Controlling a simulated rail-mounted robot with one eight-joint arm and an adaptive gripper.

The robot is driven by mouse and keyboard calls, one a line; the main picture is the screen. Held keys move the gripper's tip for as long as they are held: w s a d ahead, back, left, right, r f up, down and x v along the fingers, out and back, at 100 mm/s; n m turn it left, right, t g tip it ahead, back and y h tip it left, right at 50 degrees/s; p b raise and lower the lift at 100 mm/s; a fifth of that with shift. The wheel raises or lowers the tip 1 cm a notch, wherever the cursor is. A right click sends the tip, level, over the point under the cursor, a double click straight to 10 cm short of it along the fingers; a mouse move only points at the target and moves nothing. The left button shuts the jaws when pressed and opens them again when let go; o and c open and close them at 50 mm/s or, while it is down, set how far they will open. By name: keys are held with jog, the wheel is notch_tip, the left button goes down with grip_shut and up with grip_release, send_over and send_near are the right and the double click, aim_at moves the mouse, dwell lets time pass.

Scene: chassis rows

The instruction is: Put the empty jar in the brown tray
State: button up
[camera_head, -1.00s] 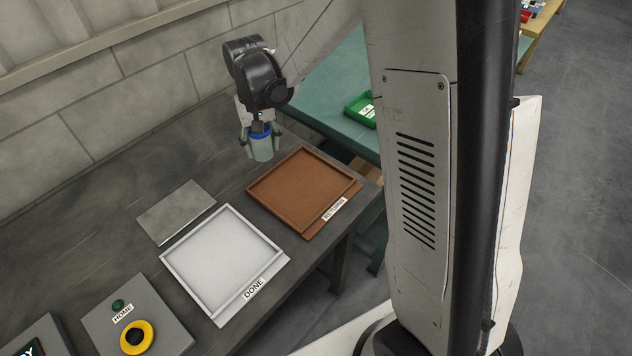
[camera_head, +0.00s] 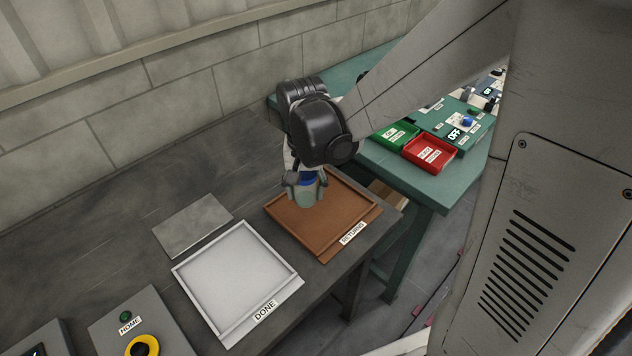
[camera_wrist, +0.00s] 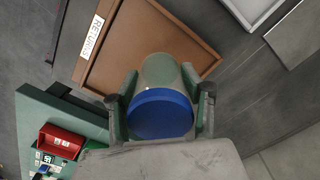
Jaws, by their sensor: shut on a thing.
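The jar (camera_head: 306,194) is a pale, see-through greenish jar with a blue lid (camera_wrist: 160,114). My gripper (camera_head: 306,181) is shut on it, with one finger on each side just below the lid in the wrist view. The jar hangs upright over the brown tray (camera_head: 290,227), which is labelled RETURNS. In the wrist view the brown tray (camera_wrist: 102,73) spreads out beyond the jar. Whether the jar's base touches the tray floor cannot be told. No contents can be made out in the jar.
A white tray (camera_head: 192,286) labelled DONE stands left of the brown tray, with a flat grey plate (camera_head: 193,225) behind it. A HOME button box (camera_head: 165,335) is at front left. On the green table at right are a green bin (camera_head: 392,137) and a red bin (camera_head: 430,153).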

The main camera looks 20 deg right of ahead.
send_over(321, 207)
notch_tip(321, 207, down, 3)
jog(key=shift+w+f, duration=0.1)
jog(key=shift+f+b, duration=0.4)
jog(key=shift+f, duration=1.5)
jog(key=shift+f, duration=0.2)
jog(key=o, duration=1.2)
jog(key=shift+c, duration=0.2)
jog(key=shift+r, duration=0.2)
